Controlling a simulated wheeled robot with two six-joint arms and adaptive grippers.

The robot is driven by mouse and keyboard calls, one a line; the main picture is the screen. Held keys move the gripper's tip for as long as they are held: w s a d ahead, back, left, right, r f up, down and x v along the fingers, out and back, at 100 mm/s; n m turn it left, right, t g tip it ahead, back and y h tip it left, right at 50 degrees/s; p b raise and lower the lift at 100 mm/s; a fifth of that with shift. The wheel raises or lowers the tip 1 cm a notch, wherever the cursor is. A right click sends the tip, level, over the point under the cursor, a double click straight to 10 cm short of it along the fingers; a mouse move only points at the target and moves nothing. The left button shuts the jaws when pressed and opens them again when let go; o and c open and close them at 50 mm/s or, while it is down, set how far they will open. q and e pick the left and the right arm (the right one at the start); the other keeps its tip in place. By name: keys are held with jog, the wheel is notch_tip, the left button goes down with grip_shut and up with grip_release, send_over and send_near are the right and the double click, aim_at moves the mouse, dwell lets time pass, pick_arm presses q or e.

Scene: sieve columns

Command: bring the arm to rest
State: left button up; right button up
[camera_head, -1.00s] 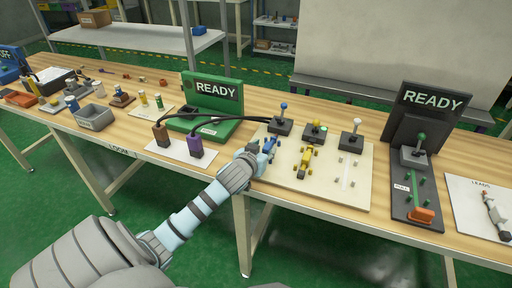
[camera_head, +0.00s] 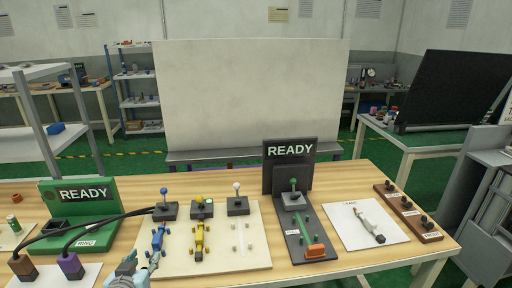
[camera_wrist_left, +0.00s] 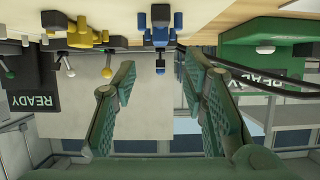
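My left gripper (camera_head: 132,268) shows at the bottom left of the head view, at the front edge of the cream board (camera_head: 225,260). In the left wrist view its two green fingers (camera_wrist_left: 160,72) are spread apart with nothing between them. A blue piece (camera_head: 157,238) lies on the board just beyond the gripper; it also shows in the wrist view (camera_wrist_left: 159,30), past the fingertips. I cannot tell whether the gripper touches the board. My right gripper is in neither view.
A yellow piece (camera_head: 199,240) lies right of the blue one. Left are a green READY stand (camera_head: 48,196) with cables and plugs; right are a dark READY stand (camera_head: 272,180), a white board (camera_head: 345,231) and a brown strip (camera_head: 420,222).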

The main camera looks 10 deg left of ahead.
pick_arm(q)
jog(key=s+d+f+m+g+h, duration=0.2)
jog(key=s+d+f+g, duration=0.2)
jog(key=s+d+f, duration=0.55)
jog(key=s+d+f+m+g+h, duration=0.25)
jog(key=s+d+f+g, duration=0.2)
jog(key=s, duration=0.95)
notch_tip(320, 180, down, 17)
jog(key=s+a+g+y+p, duration=0.1)
jog(key=s+a+g+p, duration=0.1)
jog(key=s+f+p, duration=0.2)
jog(key=s+f, duration=0.9)
jog(key=s, duration=0.3)
jog(key=shift+a+g, duration=0.4)
jog(key=shift+g, duration=0.05)
jog(key=shift+f, duration=0.1)
